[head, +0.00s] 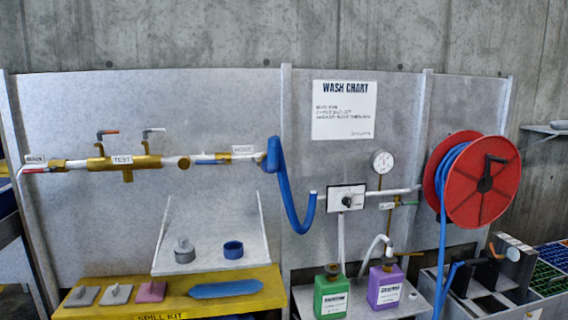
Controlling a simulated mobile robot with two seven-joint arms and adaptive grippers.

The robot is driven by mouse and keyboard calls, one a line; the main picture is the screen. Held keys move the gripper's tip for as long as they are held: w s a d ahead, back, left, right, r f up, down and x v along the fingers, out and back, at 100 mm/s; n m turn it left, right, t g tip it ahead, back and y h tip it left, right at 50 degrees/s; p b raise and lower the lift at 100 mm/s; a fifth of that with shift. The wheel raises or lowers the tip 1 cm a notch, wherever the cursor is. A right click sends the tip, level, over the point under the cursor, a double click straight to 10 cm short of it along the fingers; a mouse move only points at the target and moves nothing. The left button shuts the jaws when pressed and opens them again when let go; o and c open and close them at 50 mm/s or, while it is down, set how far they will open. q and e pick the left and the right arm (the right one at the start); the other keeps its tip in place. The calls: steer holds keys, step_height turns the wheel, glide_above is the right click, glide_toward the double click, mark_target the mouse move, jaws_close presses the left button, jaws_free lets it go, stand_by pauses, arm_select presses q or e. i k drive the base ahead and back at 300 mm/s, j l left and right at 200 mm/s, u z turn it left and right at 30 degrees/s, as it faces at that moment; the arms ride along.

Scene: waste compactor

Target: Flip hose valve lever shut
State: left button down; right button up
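A brass valve (224,157) sits in the pipe on the grey wall panel, beside a white label (243,150) that reads HOSE. A small blue lever (207,156) appears to lie along the pipe at the valve's left; its exact angle is too small to tell. A thick blue hose (280,185) starts at the pipe's right end and loops down and right. To the left is a brass body (125,162) labelled TEST, with a red-tipped lever (108,133) and a pale lever (153,131) above it. Neither of my grippers is in view.
A sloped white shelf (209,258) below the valve holds a grey cup and a blue ring (233,249). A yellow bench (165,297) stands beneath. Green (330,292) and purple (385,287) bottles and a red hose reel (484,182) are at right.

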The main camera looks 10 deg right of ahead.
mark_target(222, 161)
steer(key=i+z, duration=0.4)
steer(key=i, duration=0.75)
